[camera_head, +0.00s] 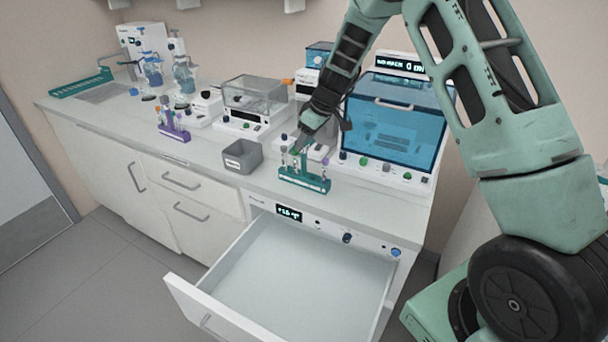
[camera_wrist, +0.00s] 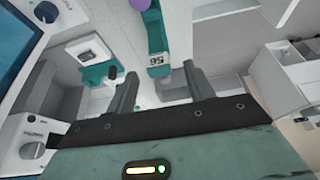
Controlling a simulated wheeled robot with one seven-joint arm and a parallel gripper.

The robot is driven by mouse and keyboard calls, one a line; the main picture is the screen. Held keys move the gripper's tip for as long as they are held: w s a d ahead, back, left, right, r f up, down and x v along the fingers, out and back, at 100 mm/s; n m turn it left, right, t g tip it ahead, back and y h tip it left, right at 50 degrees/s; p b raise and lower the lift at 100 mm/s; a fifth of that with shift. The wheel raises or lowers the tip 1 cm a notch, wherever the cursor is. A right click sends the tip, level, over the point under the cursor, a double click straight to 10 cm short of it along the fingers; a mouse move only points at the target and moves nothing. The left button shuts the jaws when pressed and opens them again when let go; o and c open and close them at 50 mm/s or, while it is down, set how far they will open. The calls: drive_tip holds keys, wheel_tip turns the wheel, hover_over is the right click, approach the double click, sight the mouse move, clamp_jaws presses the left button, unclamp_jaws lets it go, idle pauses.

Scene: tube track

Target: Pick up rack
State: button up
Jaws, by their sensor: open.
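A teal rack (camera_head: 304,180) holding several tubes stands on the counter near its front edge, just above the open drawer. A second, purple rack (camera_head: 174,133) with tubes stands farther left on the counter. My gripper (camera_head: 297,150) points down at the teal rack's tubes, partly hiding them in the head view. In the wrist view my gripper (camera_wrist: 162,80) has its two fingers spread, with nothing visibly clamped. A teal piece with a number label (camera_wrist: 157,58), seemingly part of the rack, shows just beyond the gap between them. Contact cannot be told.
A grey bin (camera_head: 243,157) stands left of the teal rack. A blue-windowed cabinet (camera_head: 395,125) stands close on the right, and a clear-lidded device (camera_head: 254,97) behind. An empty drawer (camera_head: 290,280) is pulled out below. Counter front between the purple rack and bin is clear.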

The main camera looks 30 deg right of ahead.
sight(304, 165)
drive_tip(key=shift+p+x, duration=1.45)
drive_tip(key=shift+x, duration=1.2)
drive_tip(key=shift+d, duration=0.1)
clamp_jaws()
